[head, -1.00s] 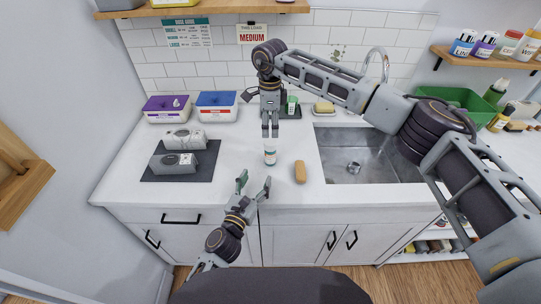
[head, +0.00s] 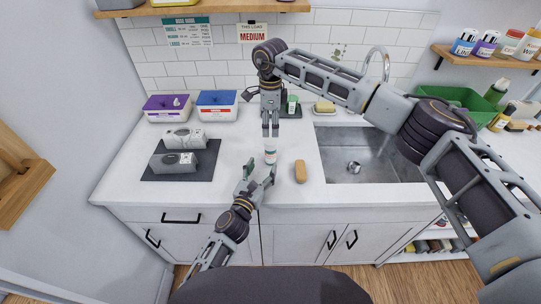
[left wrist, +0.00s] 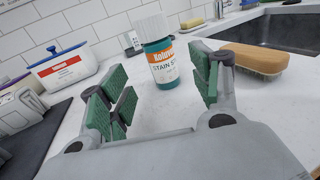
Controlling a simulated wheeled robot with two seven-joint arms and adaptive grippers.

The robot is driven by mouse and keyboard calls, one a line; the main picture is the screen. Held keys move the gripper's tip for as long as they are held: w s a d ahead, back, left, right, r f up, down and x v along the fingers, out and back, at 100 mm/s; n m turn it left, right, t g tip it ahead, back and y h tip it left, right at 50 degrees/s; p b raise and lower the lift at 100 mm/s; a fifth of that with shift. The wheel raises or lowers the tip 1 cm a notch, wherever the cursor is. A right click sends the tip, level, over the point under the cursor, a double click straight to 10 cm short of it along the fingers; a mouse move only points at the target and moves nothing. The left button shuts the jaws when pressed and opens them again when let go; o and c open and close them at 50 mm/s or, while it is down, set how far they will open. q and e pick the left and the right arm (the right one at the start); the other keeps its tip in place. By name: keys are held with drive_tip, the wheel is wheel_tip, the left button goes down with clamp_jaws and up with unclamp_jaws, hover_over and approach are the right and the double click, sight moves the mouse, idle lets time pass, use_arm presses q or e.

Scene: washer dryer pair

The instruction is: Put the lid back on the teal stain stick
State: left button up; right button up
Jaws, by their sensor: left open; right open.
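The teal stain stick (head: 270,156) stands upright on the white counter; the left wrist view shows its teal body (left wrist: 162,62) and orange-and-white label. A white ribbed lid (left wrist: 150,29) sits on its top; I cannot tell how firmly it is seated. My right gripper (head: 270,132) points down just above the lid, its fingers open; contact is unclear. My left gripper (head: 262,174) is open in front of the stick, low over the counter. In the left wrist view, the stick stands beyond and between the green-padded fingers (left wrist: 165,88), apparently untouched.
A tan-and-brown brush (head: 300,172) lies right of the stick, near the sink (head: 365,160). Left are a dark mat (head: 204,172) with grey devices, and purple-lidded (head: 167,108) and blue-lidded (head: 217,105) tubs. A dark tray (head: 292,112) stands behind. Counter left of the stick is clear.

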sight(269, 156)
use_arm(q)
drive_tip(key=shift+x, duration=4.25)
clamp_jaws()
use_arm(e)
drive_tip(key=shift+s+a+f, duration=0.1)
drive_tip(key=shift+s+f, duration=0.1)
drive_tip(key=shift+f, duration=0.15)
drive_tip(key=shift+a, duration=0.2)
drive_tip(key=n, duration=0.6)
drive_tip(key=shift+w+d+r, duration=0.15)
drive_tip(key=shift+r, duration=0.2)
drive_tip(key=n, duration=0.4)
drive_tip(key=shift+d, duration=0.1)
drive_tip(key=shift+n, duration=1.7)
